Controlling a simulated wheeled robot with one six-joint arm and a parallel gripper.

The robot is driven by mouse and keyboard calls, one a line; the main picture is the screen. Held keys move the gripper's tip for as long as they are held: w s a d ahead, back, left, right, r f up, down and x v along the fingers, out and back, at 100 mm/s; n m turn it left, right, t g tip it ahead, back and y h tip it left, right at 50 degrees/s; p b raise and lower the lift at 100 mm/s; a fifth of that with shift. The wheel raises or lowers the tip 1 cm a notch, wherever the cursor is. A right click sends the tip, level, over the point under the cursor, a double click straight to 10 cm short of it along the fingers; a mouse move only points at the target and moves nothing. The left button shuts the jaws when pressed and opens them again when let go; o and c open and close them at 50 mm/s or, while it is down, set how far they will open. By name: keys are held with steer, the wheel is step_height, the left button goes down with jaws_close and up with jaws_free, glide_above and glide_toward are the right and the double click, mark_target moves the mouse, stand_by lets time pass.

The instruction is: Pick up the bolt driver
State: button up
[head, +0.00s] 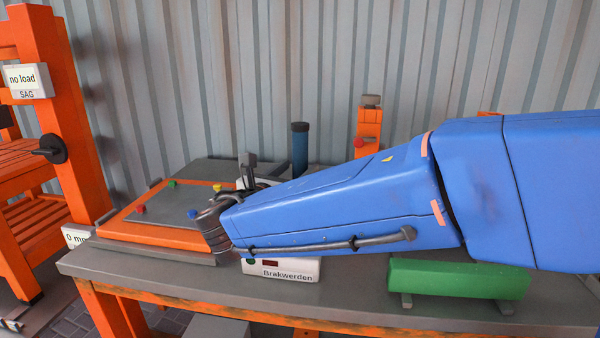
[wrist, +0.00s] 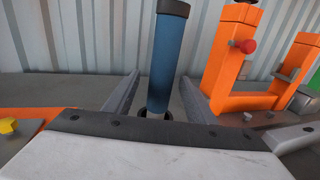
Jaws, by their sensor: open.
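The bolt driver (head: 300,152) looks like an upright blue cylinder with a dark cap. It stands toward the back of the grey workbench; my blue arm hides its lower end in the head view. In the wrist view the bolt driver (wrist: 167,62) rises in the middle, its foot in a dark round base. My gripper (wrist: 160,76) is open, with one grey finger showing on each side of the driver. I cannot tell whether either finger touches it. In the head view my gripper is largely hidden by my arm.
An orange-framed board (head: 150,236) with small coloured pieces lies left on the workbench (head: 345,292). A white box labelled Brakwerden (head: 285,272) and a green block (head: 460,277) sit toward the front. An orange stand (wrist: 232,62) with a red knob is right of the driver.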

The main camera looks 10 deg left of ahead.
mark_target(306, 162)
steer(key=shift+x, duration=2.9)
steer(key=shift+s+d, duration=0.1)
jaws_close()
